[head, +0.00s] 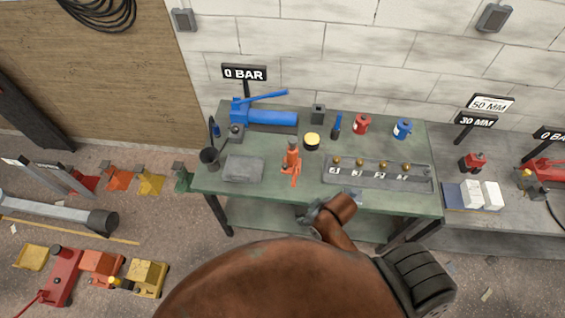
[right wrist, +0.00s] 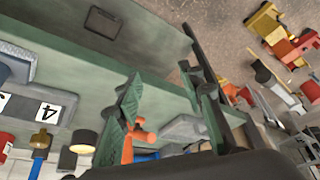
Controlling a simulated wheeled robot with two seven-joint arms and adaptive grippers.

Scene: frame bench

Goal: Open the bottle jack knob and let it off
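An orange upright jack-like tool (head: 291,163) stands on the green bench (head: 262,199), with a lug low on its front. A squat red unit (head: 474,162) stands on the grey bench by the 30 MM sign. I cannot tell for certain which is the bottle jack; no knob is clear. My right gripper (head: 318,212) is at the green bench's front edge, right of and nearer than the orange tool. In the right wrist view its two fingers (right wrist: 168,100) are apart; the orange tool (right wrist: 138,138) shows beyond them, apparently not gripped. My left gripper is out of view.
A grey plate (head: 243,168) lies left of the orange tool and a numbered tray (head: 378,175) lies right. A blue pump (head: 268,118), a yellow-topped pot (head: 311,140), a red can (head: 361,124) and a blue can (head: 402,129) stand behind. White boxes (head: 471,194) are on the grey bench.

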